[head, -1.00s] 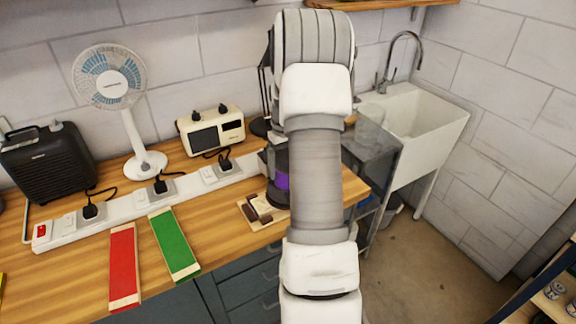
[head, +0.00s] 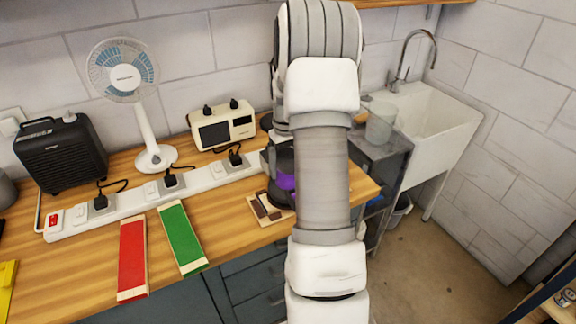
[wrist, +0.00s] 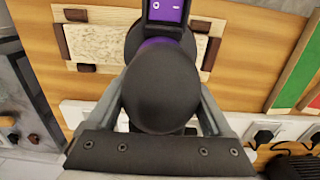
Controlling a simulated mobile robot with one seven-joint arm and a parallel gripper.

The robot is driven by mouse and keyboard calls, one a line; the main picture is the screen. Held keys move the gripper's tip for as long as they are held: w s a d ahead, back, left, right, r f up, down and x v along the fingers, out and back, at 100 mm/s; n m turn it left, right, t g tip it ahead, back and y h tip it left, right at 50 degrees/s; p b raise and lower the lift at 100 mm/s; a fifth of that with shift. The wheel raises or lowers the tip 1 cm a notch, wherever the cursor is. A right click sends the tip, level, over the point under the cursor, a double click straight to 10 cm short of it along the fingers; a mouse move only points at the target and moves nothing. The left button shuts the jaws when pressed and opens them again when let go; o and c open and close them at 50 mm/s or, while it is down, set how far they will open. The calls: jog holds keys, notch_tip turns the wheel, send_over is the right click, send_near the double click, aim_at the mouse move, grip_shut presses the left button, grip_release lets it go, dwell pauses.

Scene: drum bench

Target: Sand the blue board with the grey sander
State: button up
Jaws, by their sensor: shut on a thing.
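A sander with a dark grey rounded body (wrist: 165,88) and a purple band is between the fingers of my gripper (wrist: 163,105) in the wrist view. In the head view its purple part (head: 287,182) shows beside my arm, which hides much of it. It is over a pale wooden holder (head: 257,209) with dark brown corner blocks, also in the wrist view (wrist: 90,45). I cannot tell whether it touches the holder. A red board (head: 132,258) and a green board (head: 182,238) lie on the bench. No blue board is visible.
A yellow board (head: 7,285) is cut by the left edge. A white power strip (head: 130,203) with several black plugs runs behind the boards. A fan (head: 150,140), black heater (head: 62,155) and cream radio-like box (head: 222,125) stand behind it. A sink (head: 430,125) is at right.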

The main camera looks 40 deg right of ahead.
jog(key=shift+w+a+r, duration=0.15)
jog(key=shift+w+a, duration=0.2)
jog(key=shift+a, duration=0.55)
jog(key=shift+w+a, duration=0.15)
jog(key=shift+a, duration=0.5)
jog(key=shift+r+p, duration=1.85)
jog(key=shift+r, duration=1.15)
jog(key=shift+d, duration=0.1)
